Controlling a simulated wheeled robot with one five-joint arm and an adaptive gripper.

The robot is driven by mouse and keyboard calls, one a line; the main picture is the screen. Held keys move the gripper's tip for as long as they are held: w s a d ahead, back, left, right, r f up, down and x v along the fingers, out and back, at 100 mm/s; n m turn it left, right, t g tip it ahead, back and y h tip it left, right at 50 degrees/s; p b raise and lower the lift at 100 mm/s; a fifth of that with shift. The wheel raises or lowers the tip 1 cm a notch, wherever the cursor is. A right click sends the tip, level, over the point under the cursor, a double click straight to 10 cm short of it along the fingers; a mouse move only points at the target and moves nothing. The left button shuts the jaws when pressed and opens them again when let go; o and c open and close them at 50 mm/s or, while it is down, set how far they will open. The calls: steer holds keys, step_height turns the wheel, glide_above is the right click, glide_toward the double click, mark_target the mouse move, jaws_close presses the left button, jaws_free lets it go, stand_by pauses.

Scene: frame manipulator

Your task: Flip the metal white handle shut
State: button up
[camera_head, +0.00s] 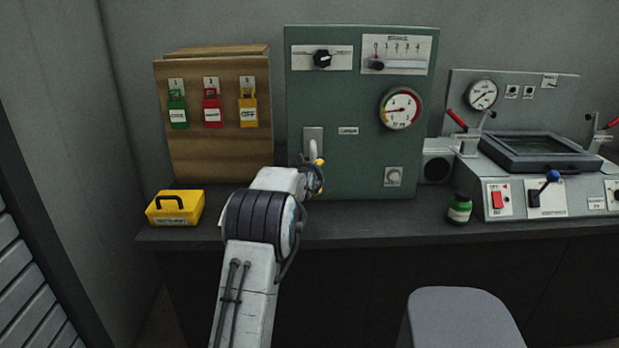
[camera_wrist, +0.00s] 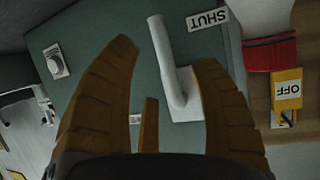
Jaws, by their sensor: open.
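The white handle (camera_head: 314,148) sits on a pale plate on the green panel (camera_head: 350,100), partly hidden by my arm in the head view. In the wrist view the white handle (camera_wrist: 164,62) is a bent bar rising from its pale plate (camera_wrist: 187,102), with its free end toward the top of the picture. A SHUT label (camera_wrist: 207,18) lies near that end. My gripper (camera_wrist: 167,54) is open, its brown fingers on either side of the handle. I cannot tell whether they touch it. In the head view my gripper (camera_head: 319,162) is mostly hidden behind my wrist.
A wooden board (camera_head: 215,150) with padlocks stands left of the panel. A yellow box (camera_head: 175,208) sits on the dark bench (camera_head: 370,225). A green jar (camera_head: 459,210) and a console (camera_head: 540,190) are at right. A grey chair (camera_head: 463,315) stands in front.

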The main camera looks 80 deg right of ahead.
steer(key=shift+v, duration=2.45)
steer(key=w+a+f+y, duration=0.1)
steer(key=a+f+y, duration=0.9)
steer(key=a+f, duration=0.95)
steer(key=w+a+r+n+t+y+p, duration=0.1)
steer(key=w+a+r+n, duration=0.5)
steer(key=a, duration=1)
steer(key=w+a+r+n+t+y+p, duration=0.1)
steer(key=w+a+r+n+p, duration=0.2)
steer(key=a, duration=1.3)
steer(key=w+a+r+n+t+y+p, duration=0.1)
steer(key=w+a+r+n+t+p, duration=0.1)
steer(key=w+a+r+n, duration=0.7)
steer(key=w+a+r, duration=0.2)
steer(key=a, duration=0.5)
steer(key=shift+n+p, duration=0.3)
steer(key=shift+n, duration=0.1)
